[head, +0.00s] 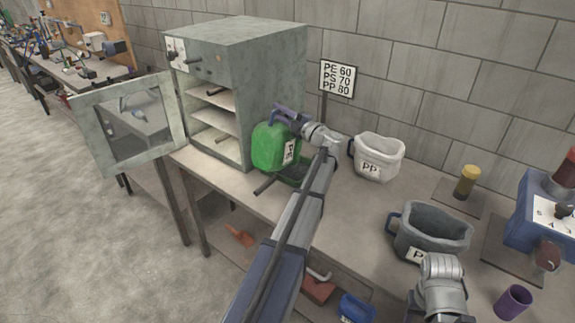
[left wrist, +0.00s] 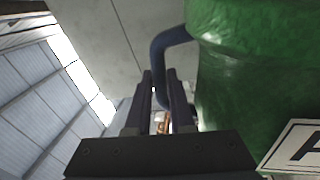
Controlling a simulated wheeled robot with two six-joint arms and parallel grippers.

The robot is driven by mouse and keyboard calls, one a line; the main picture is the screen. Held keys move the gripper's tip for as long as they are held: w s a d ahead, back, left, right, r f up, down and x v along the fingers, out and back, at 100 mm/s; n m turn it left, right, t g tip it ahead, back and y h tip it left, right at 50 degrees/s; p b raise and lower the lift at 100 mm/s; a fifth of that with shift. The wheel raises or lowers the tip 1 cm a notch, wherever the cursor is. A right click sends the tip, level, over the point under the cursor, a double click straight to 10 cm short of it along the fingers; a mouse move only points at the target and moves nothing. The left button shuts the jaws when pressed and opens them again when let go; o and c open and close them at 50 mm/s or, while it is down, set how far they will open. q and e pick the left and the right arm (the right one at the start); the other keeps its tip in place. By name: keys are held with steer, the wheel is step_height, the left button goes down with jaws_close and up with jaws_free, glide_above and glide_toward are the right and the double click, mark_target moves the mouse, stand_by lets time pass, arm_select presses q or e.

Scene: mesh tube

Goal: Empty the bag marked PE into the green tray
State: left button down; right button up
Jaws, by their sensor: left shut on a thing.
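A green bag (head: 272,150) hangs from my left gripper (head: 281,113) at the right side of the grey oven. The gripper is shut on its blue handle, which also shows in the left wrist view (left wrist: 166,45). The white label (head: 290,151) on the bag is turned sideways and I cannot read it fully. A dark green tray (head: 296,175) lies on the table under the bag, partly hidden by bag and arm. A grey bag (head: 432,232) with a partly hidden label stands at the right. My right gripper (head: 441,268) is in front of it; its fingers are hard to make out.
A white bag (head: 378,157) marked PP stands at the back. A sign (head: 337,78) reads PE 60, PS 70, PP 80. The oven (head: 230,80) stands with its door (head: 128,122) open. A yellow-topped jar (head: 467,180), purple cup (head: 513,302) and blue machine (head: 547,215) are at the right.

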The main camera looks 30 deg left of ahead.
mark_target(270, 126)
arm_select(q)
steer(key=s+n, duration=0.1)
steer(key=s+f+n+b, duration=0.1)
steer(key=s, duration=0.1)
steer(key=s+g, duration=0.1)
steer(key=shift+s+a+f+n, duration=0.15)
steer(key=shift+s+f+n, duration=0.1)
steer(key=shift+s+n, duration=0.15)
steer(key=s+n+g, duration=0.2)
steer(key=s+n, duration=0.5)
steer(key=s, duration=0.3)
steer(key=s+f+n+g+h+b, duration=0.1)
steer(key=s+f+n+b, duration=0.4)
steer(key=f+n, duration=0.1)
steer(key=s+a+f+n+h+b, duration=0.1)
steer(key=s+f+n+b, duration=0.4)
steer(key=f, duration=0.4)
steer(key=shift+a+n+g+b, duration=0.15)
steer(key=shift+n+g+b, duration=0.3)
steer(key=shift+n, duration=0.75)
